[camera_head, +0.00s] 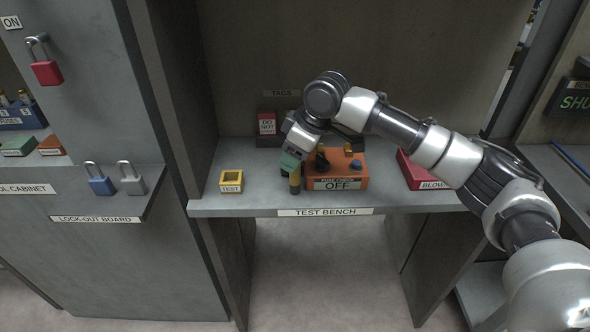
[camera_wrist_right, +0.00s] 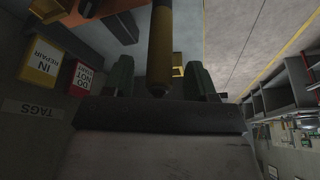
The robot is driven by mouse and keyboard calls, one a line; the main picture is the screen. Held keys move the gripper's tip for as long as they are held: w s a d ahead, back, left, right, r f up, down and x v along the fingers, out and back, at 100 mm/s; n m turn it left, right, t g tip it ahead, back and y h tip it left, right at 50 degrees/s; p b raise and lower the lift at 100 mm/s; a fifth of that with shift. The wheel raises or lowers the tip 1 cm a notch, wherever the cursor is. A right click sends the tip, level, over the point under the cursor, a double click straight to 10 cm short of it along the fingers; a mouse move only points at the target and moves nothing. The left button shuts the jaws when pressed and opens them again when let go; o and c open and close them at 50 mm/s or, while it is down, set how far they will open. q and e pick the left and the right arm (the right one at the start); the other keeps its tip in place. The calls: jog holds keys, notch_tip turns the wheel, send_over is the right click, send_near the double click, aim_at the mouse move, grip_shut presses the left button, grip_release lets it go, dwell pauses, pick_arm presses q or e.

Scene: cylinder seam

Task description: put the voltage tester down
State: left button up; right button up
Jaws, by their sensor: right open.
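The voltage tester is a yellow stick with a dark end; it shows upright at the test bench (camera_head: 257,203), left of the orange box (camera_head: 352,171) marked OFF. In the right wrist view the tester (camera_wrist_right: 160,45) lies between the two green fingers, with gaps on both sides. My right gripper (camera_head: 291,165) is open around it. I cannot tell whether the tester's lower end touches the bench. The yellow holder (camera_head: 231,174) marked TEST stands to the left, apart from the tester. My left gripper is not in view.
Red tag holders (camera_head: 267,124) stand behind the gripper. A red box (camera_head: 414,172) is right of the orange box. Bare bench lies between the TEST holder and the tester.

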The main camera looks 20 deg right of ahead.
jog(key=shift+x, duration=1)
jog(key=shift+c, duration=0.3)
grip_shut()
jog(key=shift+r, duration=0.1)
